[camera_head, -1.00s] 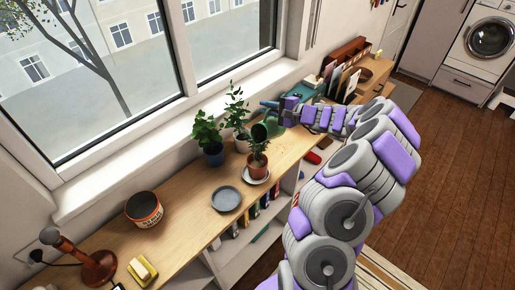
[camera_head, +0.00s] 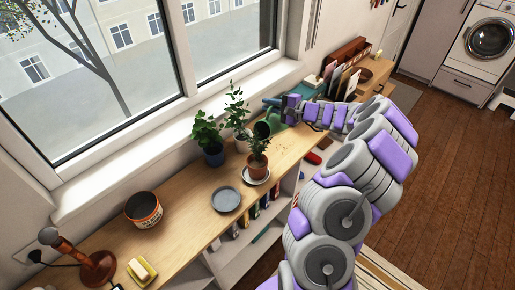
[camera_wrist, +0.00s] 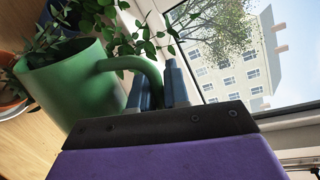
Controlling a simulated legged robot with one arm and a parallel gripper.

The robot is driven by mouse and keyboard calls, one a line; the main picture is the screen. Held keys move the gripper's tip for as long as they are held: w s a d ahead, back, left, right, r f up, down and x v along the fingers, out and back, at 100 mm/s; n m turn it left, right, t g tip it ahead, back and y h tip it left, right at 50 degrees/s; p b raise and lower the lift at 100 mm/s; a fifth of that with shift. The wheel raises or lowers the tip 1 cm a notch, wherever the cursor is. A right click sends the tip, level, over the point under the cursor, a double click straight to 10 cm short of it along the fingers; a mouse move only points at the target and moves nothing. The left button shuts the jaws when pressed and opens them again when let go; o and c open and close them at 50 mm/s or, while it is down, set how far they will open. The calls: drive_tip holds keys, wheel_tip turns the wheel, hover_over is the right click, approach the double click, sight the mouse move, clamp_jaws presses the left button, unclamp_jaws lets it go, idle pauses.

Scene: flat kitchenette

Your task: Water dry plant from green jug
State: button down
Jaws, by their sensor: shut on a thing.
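The green jug (camera_head: 274,121) is held above the far part of the counter, beside the potted plants, and looks tilted with its dark mouth toward them. It fills the left of the wrist view (camera_wrist: 75,88). My gripper (camera_head: 283,106) is shut on the jug's handle; its blue fingers (camera_wrist: 152,88) show there. One plant stands in a terracotta pot (camera_head: 257,169) on a pale saucer, close to the jug's mouth. Another is in a blue pot (camera_head: 213,156), and a third in a white pot (camera_head: 242,144) behind. No water shows. I cannot tell which plant is dry.
The wooden counter (camera_head: 185,210) runs below the window (camera_head: 120,70). A grey dish (camera_head: 226,199), an orange-labelled pot (camera_head: 144,209), a brown lamp-like object (camera_head: 97,268) and a yellow block (camera_head: 142,270) stand nearer. Letters in a rack (camera_head: 340,80) stand beyond my gripper.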

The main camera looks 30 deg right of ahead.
idle(0.5)
drive_tip(key=m+p, duration=0.1)
drive_tip(key=p, duration=0.2)
drive_tip(key=d+m+p, duration=0.1)
drive_tip(key=p, duration=0.1)
drive_tip(key=shift+w+d+f+y+p, duration=0.1)
drive_tip(key=shift+w+d+y+p, duration=0.1)
drive_tip(key=shift+w+y+p, duration=0.2)
drive_tip(key=shift+w+d+f+m, duration=0.1)
drive_tip(key=shift+f+m, duration=0.2)
drive_tip(key=shift+m, duration=0.2)
drive_tip(key=shift+p, duration=0.45)
drive_tip(key=shift+w+d+f+m+y, duration=0.1)
drive_tip(key=shift+f+m+y, duration=0.2)
drive_tip(key=shift+f+m, duration=0.25)
